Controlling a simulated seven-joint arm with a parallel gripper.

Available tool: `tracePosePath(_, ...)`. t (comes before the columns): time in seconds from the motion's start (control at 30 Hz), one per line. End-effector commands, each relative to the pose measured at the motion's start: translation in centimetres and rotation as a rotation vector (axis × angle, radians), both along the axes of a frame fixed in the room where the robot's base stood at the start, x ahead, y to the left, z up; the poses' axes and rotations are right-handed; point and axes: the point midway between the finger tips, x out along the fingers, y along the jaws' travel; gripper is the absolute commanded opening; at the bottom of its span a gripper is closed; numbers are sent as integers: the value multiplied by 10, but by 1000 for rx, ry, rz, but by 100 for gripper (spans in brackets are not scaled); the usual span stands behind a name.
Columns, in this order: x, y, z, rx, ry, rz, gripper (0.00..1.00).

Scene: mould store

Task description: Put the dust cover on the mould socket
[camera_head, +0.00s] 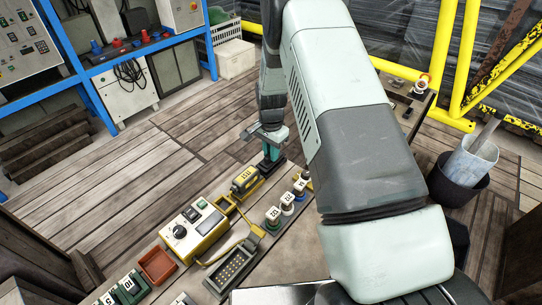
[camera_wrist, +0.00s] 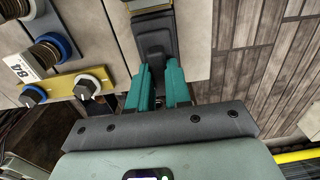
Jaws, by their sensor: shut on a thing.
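My gripper (camera_wrist: 161,85) has its two teal fingers closed on a dark grey, tapered piece (camera_wrist: 153,42), which I take to be the dust cover. Its top runs up against a wider dark block at the upper edge of the wrist view; I cannot tell whether they are joined. In the head view my gripper (camera_head: 270,158) points down at the far end of the bench, beyond a yellow labelled housing (camera_head: 245,181). The held piece is mostly hidden there. I cannot clearly identify the mould socket.
A yellow control box (camera_head: 195,232) and a grey pin-grid connector (camera_head: 232,270) on a yellow cable lie nearer. Numbered cylindrical parts (camera_head: 273,216) stand to the right of the housing. A reddish tray (camera_head: 157,265) sits at left. A yellow strip (camera_wrist: 75,84) carries dark knobs beside my gripper.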

Motion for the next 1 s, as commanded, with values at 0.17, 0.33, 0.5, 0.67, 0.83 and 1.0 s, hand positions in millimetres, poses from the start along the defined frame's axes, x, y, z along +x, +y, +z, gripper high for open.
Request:
tracePosePath(0.17,1,0,38,0,-6,1,0)
tracePosePath(0.33,1,0,69,0,-4,1,0)
tracePosePath(0.5,-8,11,84,2,1,4,0)
tracePosePath(0.67,-44,49,81,6,5,10,0)
tracePosePath(0.83,-111,97,73,10,7,11,0)
tracePosePath(1.0,-190,128,68,10,7,9,0)
